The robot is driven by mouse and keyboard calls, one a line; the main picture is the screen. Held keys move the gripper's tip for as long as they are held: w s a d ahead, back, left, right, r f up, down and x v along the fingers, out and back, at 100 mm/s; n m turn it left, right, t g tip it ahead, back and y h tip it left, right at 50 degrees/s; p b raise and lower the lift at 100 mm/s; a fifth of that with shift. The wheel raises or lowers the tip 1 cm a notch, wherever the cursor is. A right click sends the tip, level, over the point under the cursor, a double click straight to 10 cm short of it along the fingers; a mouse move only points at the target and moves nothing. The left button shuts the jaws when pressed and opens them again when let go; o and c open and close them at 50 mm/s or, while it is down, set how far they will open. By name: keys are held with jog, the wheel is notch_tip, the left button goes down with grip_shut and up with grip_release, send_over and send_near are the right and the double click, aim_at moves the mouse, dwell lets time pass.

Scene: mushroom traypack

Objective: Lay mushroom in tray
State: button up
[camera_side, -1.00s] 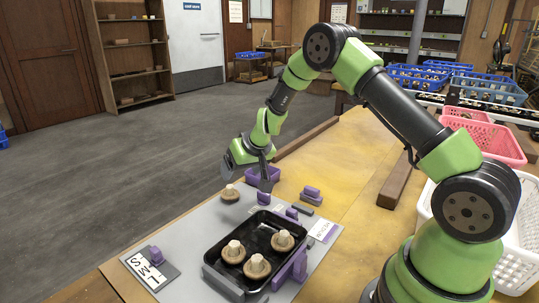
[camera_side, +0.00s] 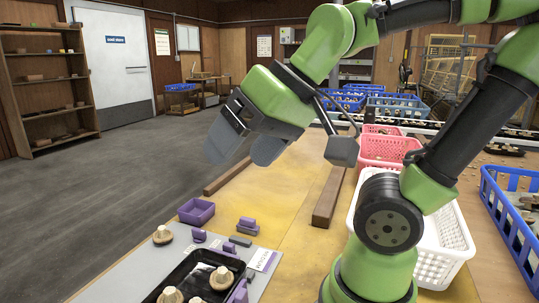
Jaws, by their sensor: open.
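My gripper (camera_side: 243,150) is high above the floor side of the table, its two grey fingers apart and nothing between them. The black tray (camera_side: 207,252) is at the bottom edge of the picture, its near part cut off. Two brown-capped mushrooms with pale stems, one at the right (camera_side: 221,278) and one at the left (camera_side: 170,293), stand stem up in the tray; a third shows in part at the bottom edge. Another mushroom (camera_side: 162,235) lies stem up on the grey mat (camera_side: 125,275), outside the tray at its far left.
A purple box (camera_side: 197,212) and purple blocks (camera_side: 247,225) sit beyond the tray. A wooden bar (camera_side: 328,196) lies on the table. White (camera_side: 440,245), pink (camera_side: 388,149) and blue (camera_side: 515,215) baskets stand at the right. The yellow tabletop (camera_side: 270,195) between is mostly clear.

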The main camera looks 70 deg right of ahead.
jog(key=shift+o, duration=0.4)
jog(key=s, duration=0.3)
jog(key=shift+s+f, duration=0.2)
jog(key=shift+f, duration=0.2)
jog(key=shift+w, duration=0.1)
